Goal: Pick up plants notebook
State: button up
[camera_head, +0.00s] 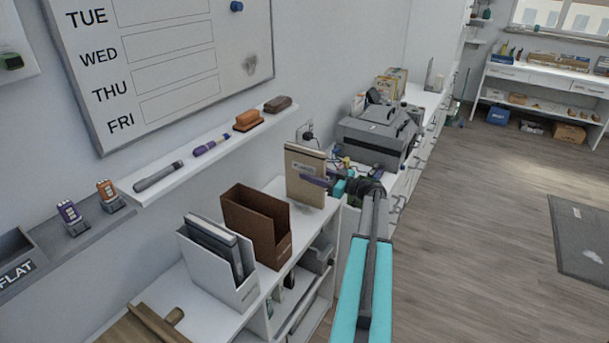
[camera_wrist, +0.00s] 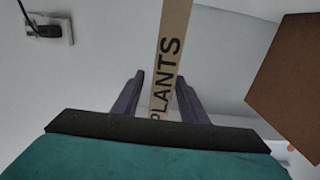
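The plants notebook (camera_head: 305,168) is tan and stands upright near the end of the white shelf desk. Its spine, lettered "PLANTS" (camera_wrist: 167,65), shows in the wrist view.
A brown file holder (camera_head: 255,228) and a white file holder (camera_head: 215,265) with dark folders stand left of the notebook. A grey printer (camera_head: 378,135) stands behind it. A wall ledge (camera_head: 210,152) holds markers and erasers.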

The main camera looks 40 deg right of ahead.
jog(key=shift+w+a, duration=0.1)
jog(key=shift+w, duration=0.35)
grip_shut()
